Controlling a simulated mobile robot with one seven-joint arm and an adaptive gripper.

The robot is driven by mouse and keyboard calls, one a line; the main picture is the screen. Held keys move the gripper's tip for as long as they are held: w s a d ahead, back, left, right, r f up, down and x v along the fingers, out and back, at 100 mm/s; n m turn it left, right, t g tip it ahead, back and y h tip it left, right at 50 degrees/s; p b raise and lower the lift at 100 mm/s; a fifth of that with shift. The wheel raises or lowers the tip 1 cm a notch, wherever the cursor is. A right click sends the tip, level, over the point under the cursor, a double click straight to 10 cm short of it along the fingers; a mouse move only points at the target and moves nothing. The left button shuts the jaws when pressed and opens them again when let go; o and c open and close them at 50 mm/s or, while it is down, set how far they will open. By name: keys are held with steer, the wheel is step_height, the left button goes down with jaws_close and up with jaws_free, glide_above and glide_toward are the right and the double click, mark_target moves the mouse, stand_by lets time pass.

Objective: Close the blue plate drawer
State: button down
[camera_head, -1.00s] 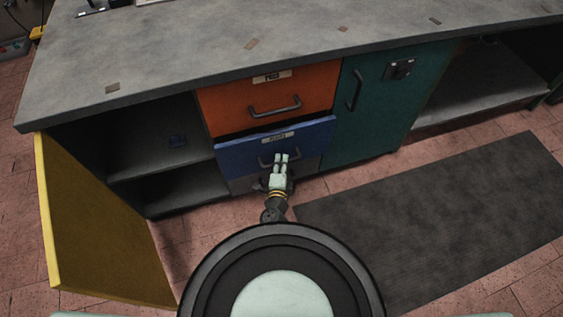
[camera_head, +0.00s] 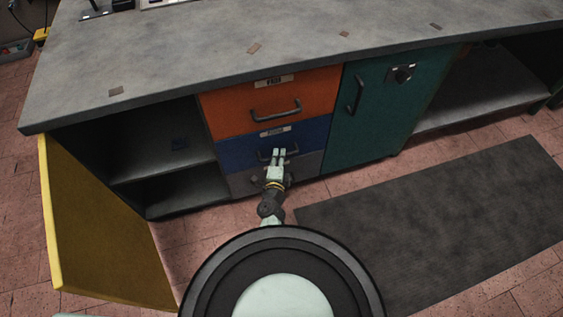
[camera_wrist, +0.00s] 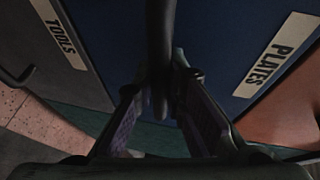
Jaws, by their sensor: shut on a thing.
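The blue plate drawer (camera_head: 300,138) sits between the orange drawer and the grey drawer, its front about level with theirs. Its label (camera_wrist: 277,55) reads "PLATES" in the wrist view. My gripper (camera_head: 279,154) is at the blue drawer's front, shut on its dark handle (camera_head: 264,154). In the wrist view the handle (camera_wrist: 160,50) runs between the two fingers. The fingers hide part of the handle in the head view.
The orange drawer (camera_head: 240,113) is above, the grey tools drawer (camera_head: 306,168) below. A teal door (camera_head: 385,115) is at right. A yellow door (camera_head: 95,235) stands open at left beside open shelves (camera_head: 150,165). A dark mat (camera_head: 450,225) lies on the floor.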

steer(key=shift+w+r, duration=0.1)
steer(key=shift+w, duration=0.15)
steer(key=c, duration=1.9)
jaws_free()
steer(key=shift+r, duration=0.1)
